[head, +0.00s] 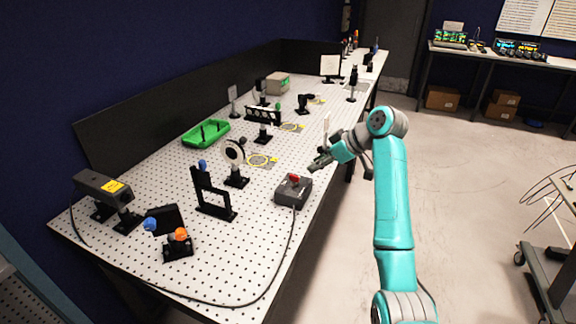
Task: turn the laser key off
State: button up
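A dark grey control box (292,191) with a red knob or button (294,178) on top sits near the right edge of the perforated table. A key on it is too small to make out. A black cable runs from the box along the table's front edge towards the laser head (100,187), a dark housing with a yellow label at the left. My gripper (318,163) is above the table's right edge, beyond the box and apart from it. Its fingers are small and dark, so their opening is unclear. I see nothing held in it.
A black mount (212,195) stands left of the box. A dark panel lines the back edge. Floor right of the table is open; a cart (553,240) stands at far right.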

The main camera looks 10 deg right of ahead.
aim_at(294, 176)
jog(key=x, duration=1)
jog(key=shift+w+a+f, duration=0.2)
grip_shut()
